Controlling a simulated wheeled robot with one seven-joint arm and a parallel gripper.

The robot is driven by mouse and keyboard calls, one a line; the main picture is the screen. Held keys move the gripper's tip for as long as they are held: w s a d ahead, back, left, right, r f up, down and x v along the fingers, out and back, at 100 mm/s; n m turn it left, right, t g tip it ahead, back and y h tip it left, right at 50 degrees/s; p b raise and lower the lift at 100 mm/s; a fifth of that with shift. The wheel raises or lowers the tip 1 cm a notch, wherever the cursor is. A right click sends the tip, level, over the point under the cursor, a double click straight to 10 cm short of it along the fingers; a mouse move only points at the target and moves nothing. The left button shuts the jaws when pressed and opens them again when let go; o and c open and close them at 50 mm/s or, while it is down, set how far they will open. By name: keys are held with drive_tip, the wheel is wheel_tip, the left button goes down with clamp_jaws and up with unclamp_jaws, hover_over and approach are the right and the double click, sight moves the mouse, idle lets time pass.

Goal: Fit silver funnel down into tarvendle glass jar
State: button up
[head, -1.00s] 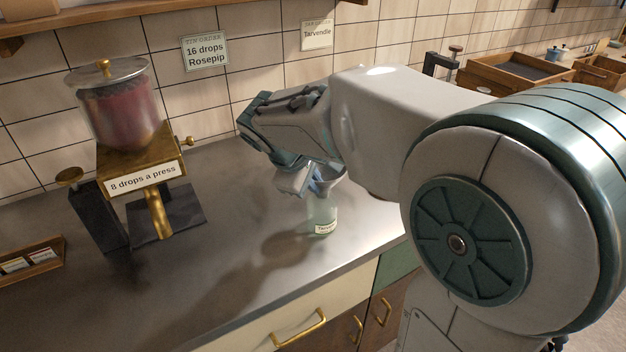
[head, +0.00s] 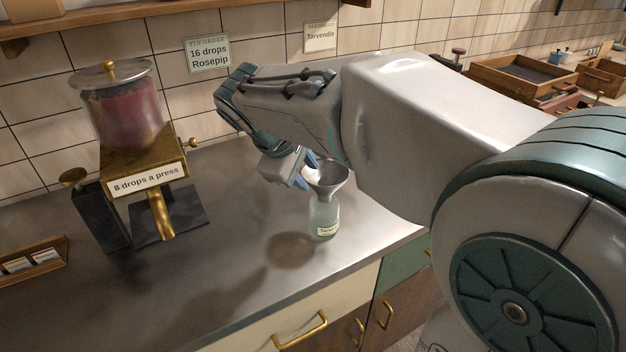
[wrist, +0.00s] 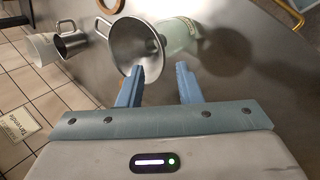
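The silver funnel (head: 328,177) sits upright, wide end up, on the mouth of the tarvendle glass jar (head: 324,217); its spout is hidden inside the neck. The pale green jar stands upright on the counter, with a paper label on its front. My gripper (head: 305,178) is just left of the funnel. In the wrist view the two blue fingers of my gripper (wrist: 160,78) are apart with nothing between them. The funnel (wrist: 133,46) is beyond the left fingertip, and the jar (wrist: 180,36) shows behind it. I cannot tell whether that fingertip touches the rim.
A drop dispenser (head: 144,170) marked "8 drops a press" stands left on the counter (head: 215,245). A small wooden rack (head: 30,262) lies at far left. The wrist view shows a metal mug (wrist: 72,43) and a white vessel (wrist: 41,49). The counter left of the jar is clear.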

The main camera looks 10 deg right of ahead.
drive_tip(key=v, duration=0.7)
drive_tip(key=shift+s, duration=0.1)
